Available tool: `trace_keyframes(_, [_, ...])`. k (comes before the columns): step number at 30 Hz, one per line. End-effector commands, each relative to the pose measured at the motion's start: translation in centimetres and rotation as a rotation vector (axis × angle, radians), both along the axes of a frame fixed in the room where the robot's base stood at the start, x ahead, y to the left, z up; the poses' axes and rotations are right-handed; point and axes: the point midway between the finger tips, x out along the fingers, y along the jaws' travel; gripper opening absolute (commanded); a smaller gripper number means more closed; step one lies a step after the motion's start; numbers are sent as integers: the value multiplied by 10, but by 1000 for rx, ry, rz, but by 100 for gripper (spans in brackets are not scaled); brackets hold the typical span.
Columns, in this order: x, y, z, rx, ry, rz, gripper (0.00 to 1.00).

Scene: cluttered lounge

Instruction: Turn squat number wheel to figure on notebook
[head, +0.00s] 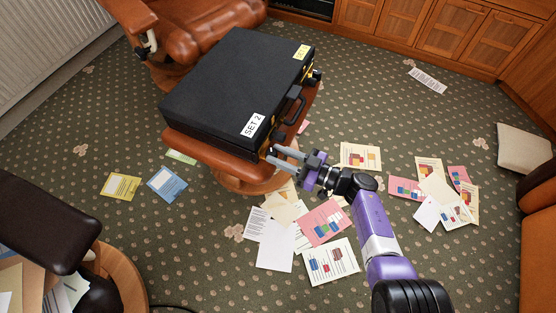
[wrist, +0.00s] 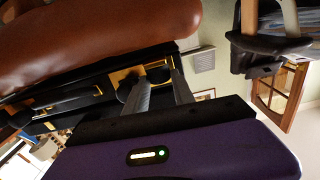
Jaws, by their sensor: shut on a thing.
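A black briefcase (head: 225,85) with a white "SET 2" label (head: 253,125) lies shut on a brown leather footstool (head: 205,150). My gripper (head: 270,154) reaches the near corner of its front side, below that label. In the wrist view, my gripper (wrist: 160,76) has its two grey fingers at a brass plate (wrist: 120,75) on the case, shut on a small dark wheel there. The fingers hide much of the wheel, and no figures on it can be read. A yellow booklet (head: 120,187) and a blue one (head: 166,184) lie on the floor; I cannot tell which thing is the notebook.
The case handle (head: 291,105) sticks out along the front side. A yellow label (head: 301,52) is at its far end. Loose papers (head: 325,222) lie around my arm. A brown armchair (head: 200,35) stands behind, a dark seat (head: 45,220) at lower left.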

Motion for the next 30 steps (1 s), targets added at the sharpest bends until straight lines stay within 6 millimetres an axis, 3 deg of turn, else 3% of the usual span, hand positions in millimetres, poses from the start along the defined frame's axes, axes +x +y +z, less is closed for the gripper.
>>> trace_keyframes(1, [3, -2, -7, -2, -1, 32, 0])
trace_keyframes(12, [5, -1, -4, -1, 2, 204, 0])
trace_keyframes(29, [5, 0, -1, 2, 2, 236, 0])
trace_keyframes(30, [5, 0, -1, 2, 2, 236, 32])
